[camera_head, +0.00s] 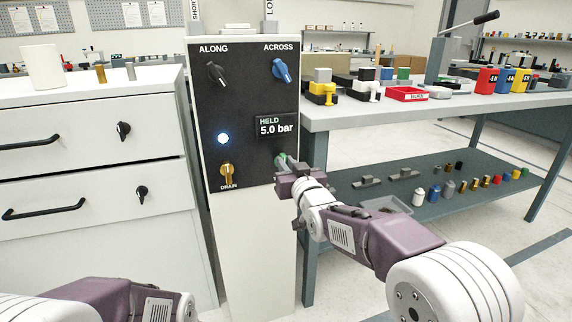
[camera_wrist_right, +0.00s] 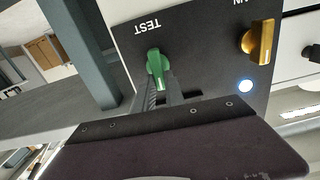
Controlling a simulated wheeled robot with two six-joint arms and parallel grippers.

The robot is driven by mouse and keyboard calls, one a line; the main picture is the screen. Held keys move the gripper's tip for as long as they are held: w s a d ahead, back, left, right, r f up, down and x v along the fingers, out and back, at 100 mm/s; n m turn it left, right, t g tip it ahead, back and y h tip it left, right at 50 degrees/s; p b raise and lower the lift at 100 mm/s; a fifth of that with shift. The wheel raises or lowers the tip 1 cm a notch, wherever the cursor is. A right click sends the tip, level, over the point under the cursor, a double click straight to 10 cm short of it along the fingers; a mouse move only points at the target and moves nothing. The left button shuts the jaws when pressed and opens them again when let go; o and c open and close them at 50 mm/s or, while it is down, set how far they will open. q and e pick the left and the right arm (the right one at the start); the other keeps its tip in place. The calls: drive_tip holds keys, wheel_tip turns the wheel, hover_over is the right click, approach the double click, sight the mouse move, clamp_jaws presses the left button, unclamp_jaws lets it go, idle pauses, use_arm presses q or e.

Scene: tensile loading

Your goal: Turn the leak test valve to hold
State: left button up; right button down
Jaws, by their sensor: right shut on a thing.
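The black valve panel (camera_head: 240,110) has a display (camera_head: 276,126) that reads HELD 5.0 bar. The green test valve knob (camera_head: 281,160) is at its lower right, mostly hidden by my right gripper (camera_head: 287,167). In the right wrist view the green knob (camera_wrist_right: 157,66) sits beside the TEST label, and my right gripper (camera_wrist_right: 163,90) is shut on it. The knob's handle points along the fingers' direction in that view. My left gripper is out of view; only part of my left arm shows at the bottom left.
A yellow drain knob (camera_head: 228,174), a lit round lamp (camera_head: 222,138), a black ALONG knob (camera_head: 217,73) and a blue ACROSS knob (camera_head: 281,70) share the panel. A white drawer cabinet (camera_head: 80,140) stands left. A workbench (camera_head: 440,108) with a lower shelf stands right.

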drive_tip(key=shift+w+d+f+m+p, duration=0.1)
drive_tip(key=shift+d+f+m+p, duration=0.2)
drive_tip(key=shift+m, duration=2.55)
drive_tip(key=shift+w+d+f+m+p, duration=0.2)
drive_tip(key=shift+m+p, duration=0.25)
drive_tip(key=shift+m, duration=2.45)
drive_tip(key=shift+s+d+f+m+p, duration=0.1)
drive_tip(key=shift+d+f+m+p, duration=0.2)
drive_tip(key=shift+m, duration=2.55)
drive_tip(key=shift+a+f, duration=0.1)
drive_tip(key=c, duration=1.4)
unclamp_jaws()
